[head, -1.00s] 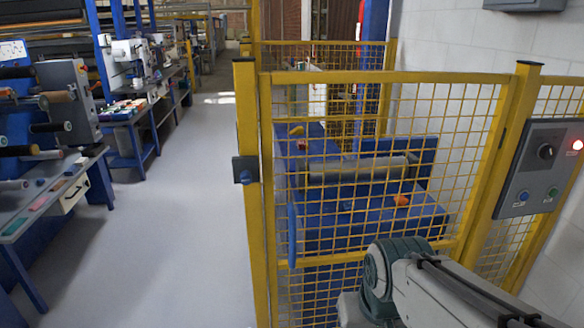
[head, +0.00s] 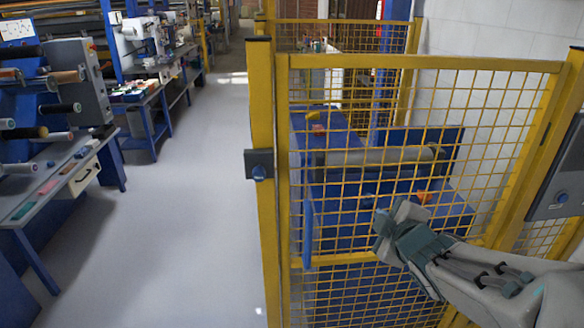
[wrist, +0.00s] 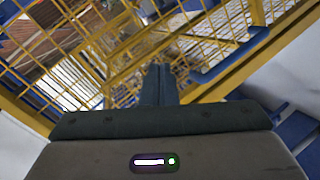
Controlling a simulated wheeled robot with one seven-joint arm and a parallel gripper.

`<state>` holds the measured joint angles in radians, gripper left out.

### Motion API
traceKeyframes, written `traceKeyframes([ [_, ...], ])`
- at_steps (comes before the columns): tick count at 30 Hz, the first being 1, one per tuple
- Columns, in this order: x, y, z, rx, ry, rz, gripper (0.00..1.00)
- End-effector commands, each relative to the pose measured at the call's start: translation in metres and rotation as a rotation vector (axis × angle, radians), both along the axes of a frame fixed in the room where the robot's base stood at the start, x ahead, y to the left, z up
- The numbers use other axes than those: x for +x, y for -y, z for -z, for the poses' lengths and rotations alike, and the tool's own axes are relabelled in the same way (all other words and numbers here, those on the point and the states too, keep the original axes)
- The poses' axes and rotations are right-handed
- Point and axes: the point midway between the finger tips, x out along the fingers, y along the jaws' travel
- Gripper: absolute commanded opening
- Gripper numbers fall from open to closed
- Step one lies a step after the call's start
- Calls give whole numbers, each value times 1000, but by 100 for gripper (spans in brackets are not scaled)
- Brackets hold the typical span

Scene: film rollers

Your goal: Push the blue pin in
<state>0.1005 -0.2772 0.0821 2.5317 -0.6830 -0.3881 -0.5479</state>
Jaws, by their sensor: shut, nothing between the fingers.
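The pin cannot be made out in the wrist view.
The yellow mesh panel (head: 420,64) stands close behind my gripper, with a blue machine and grey roller (head: 385,157) behind it. A control box (head: 562,180) is at the right edge. Open grey floor (head: 180,230) lies left of the post. Workbenches (head: 60,180) line the far left.

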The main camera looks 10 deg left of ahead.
Motion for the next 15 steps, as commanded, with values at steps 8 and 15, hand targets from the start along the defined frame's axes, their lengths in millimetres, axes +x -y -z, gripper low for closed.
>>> traceKeyframes([
  [8, -16, -85, -22, -155, 355, -536, 0],
  [15, -55, -126, -33, -158, 582, -834, 0],
])
